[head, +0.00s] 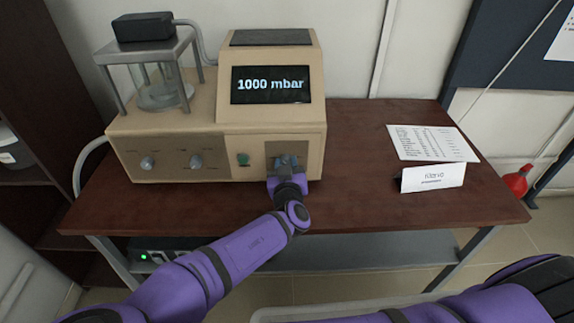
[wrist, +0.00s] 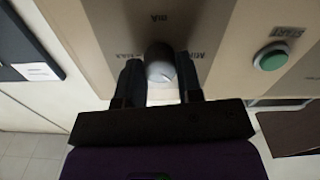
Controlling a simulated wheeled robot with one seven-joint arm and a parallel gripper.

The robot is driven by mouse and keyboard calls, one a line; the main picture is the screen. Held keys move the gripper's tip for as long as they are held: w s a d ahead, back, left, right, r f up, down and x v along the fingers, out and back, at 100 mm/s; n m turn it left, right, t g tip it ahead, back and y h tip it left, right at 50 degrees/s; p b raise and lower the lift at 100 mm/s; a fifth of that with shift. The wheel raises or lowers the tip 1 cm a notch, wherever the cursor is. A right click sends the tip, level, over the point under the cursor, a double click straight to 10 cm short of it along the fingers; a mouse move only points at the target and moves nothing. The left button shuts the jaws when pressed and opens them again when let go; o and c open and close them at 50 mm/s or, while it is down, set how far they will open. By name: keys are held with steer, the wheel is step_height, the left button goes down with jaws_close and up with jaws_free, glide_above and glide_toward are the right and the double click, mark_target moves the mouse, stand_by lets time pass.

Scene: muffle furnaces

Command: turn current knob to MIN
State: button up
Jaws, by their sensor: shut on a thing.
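A grey knob (wrist: 160,66) on the tan panel of the machine (head: 166,125) sits between the two dark fingers of my gripper (wrist: 160,82) in the wrist view. The gripper is shut on it. Partly legible lettering stands beside and beyond the knob, so I cannot confirm which knob it is or read its setting. In the head view my gripper (head: 287,172) is at the lower right of the machine's front and covers most of this knob. Two other grey knobs, one left (head: 147,162) and one nearer the middle (head: 196,161), are untouched.
A green START button (wrist: 271,58) lies beside the gripped knob; it also shows in the head view (head: 243,159). The screen (head: 271,85) reads 1000 mbar. A printed sheet (head: 431,143) and a folded card (head: 432,178) lie on the brown table (head: 365,205). The table's right front is clear.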

steer(key=shift+a+n, duration=0.1)
steer(key=shift+n, duration=4.5)
steer(key=shift+f, duration=0.1)
steer(key=o, duration=0.9)
